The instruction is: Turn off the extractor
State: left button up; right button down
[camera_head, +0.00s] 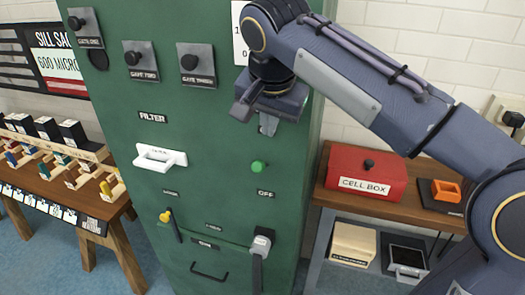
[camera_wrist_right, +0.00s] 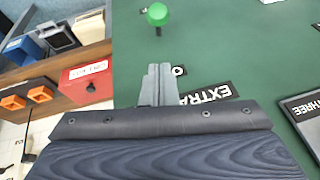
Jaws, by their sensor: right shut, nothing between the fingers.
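The extractor is a tall green cabinet (camera_head: 215,130) in the head view. On its front right is a round green button (camera_head: 259,167) with an OFF label (camera_head: 265,194) under it. In the right wrist view the green button (camera_wrist_right: 157,14) stands out near the top edge, beyond the fingertips. My right gripper (camera_head: 268,124) is shut and empty, a little above the button in the head view and apart from it. It also shows in the right wrist view (camera_wrist_right: 162,75), where it partly covers a label reading EXTRA (camera_wrist_right: 208,93). My left gripper is not in view.
Black gate knobs (camera_head: 190,63), a white filter handle (camera_head: 160,157), a yellow-tipped lever (camera_head: 166,216) and a grey lever (camera_head: 262,244) also sit on the cabinet. A red cell box (camera_head: 366,181) stands on the right bench.

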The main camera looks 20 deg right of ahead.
aim_at(261, 162)
jog(key=f, duration=0.4)
jog(key=shift+w+a+f, duration=0.1)
jog(key=shift+a, duration=0.3)
jog(key=shift+s+a+f, duration=0.2)
jog(key=shift+a+f, duration=0.05)
jog(key=shift+f, duration=0.3)
jog(key=shift+f+b, duration=0.1)
jog(key=shift+b, duration=0.25)
jog(key=shift+s+a+f+t+h+b, duration=0.35)
jog(key=shift+s+f+t+b, duration=0.2)
jog(key=shift+b, duration=0.75)
notch_tip(261, 162, down, 11)
jog(key=s+a+n+t+h+b, duration=0.1)
jog(key=t+h+b, duration=0.4)
jog(key=b, duration=2.4)
jog(key=shift+s+a+t+h, duration=0.4)
jog(key=shift+s+t, duration=0.4)
jog(key=shift+t, duration=1.75)
jog(key=shift+r, duration=0.15)
